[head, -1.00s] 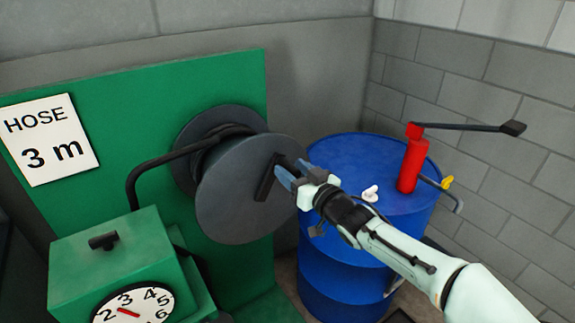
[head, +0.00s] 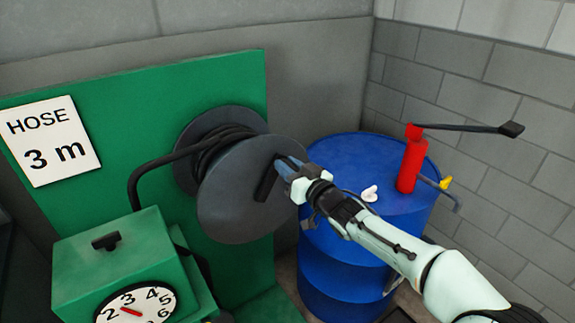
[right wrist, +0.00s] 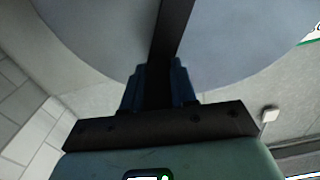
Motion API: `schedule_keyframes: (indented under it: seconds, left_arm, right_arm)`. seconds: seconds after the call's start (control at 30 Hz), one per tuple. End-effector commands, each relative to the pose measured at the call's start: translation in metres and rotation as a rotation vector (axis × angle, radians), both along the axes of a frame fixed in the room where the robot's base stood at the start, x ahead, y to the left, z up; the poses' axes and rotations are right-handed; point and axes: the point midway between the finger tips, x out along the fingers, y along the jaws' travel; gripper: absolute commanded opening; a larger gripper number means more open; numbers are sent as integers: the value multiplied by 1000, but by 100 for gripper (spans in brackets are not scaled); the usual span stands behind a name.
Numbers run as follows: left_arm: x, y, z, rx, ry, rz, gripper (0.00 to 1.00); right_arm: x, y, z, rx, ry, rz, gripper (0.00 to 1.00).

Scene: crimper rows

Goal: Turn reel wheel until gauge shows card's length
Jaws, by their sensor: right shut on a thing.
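The reel wheel (head: 238,215) is a large dark grey disc mounted on a green panel. Black hose (head: 222,140) is wound behind it. A dark bar handle (head: 266,182) stands out from its face. My right gripper (head: 285,167) is shut on this handle; the right wrist view shows the bar (right wrist: 172,45) between the fingers. The gauge (head: 150,306) is a white dial cut off by the lower edge. Its red needle points between 2 and 3. The white card (head: 50,140) reads "HOSE 3 m". My left gripper is not in view.
The green panel (head: 110,105) stands behind the reel, and the gauge sits on a green box (head: 125,250). A blue drum (head: 340,250) stands right of the reel, close to my right arm. On it is a red pump (head: 410,165) with a long black lever.

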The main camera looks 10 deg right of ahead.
Motion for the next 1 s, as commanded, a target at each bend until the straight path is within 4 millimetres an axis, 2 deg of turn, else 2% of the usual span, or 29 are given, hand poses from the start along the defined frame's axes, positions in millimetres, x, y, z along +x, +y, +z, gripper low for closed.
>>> schedule_keyframes:
  seconds: [0.1,0.3,0.47,0.73,0.77,0.83,1.0]
  left_arm:
    - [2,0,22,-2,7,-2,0]
    - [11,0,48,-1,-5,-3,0]
    - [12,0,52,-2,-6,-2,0]
    - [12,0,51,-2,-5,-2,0]
    - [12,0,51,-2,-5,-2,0]
    - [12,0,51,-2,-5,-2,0]
    - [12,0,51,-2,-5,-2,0]
  right_arm:
    - [4,-11,-3,96,43,-2,0]
    - [11,-28,-23,319,123,-3,0]
    - [12,-33,-33,414,153,0,0]
    - [12,-33,-35,420,155,1,0]
    - [12,-33,-35,420,154,1,30]
    - [12,-33,-35,420,154,1,52]
    - [12,-33,-35,419,154,1,52]
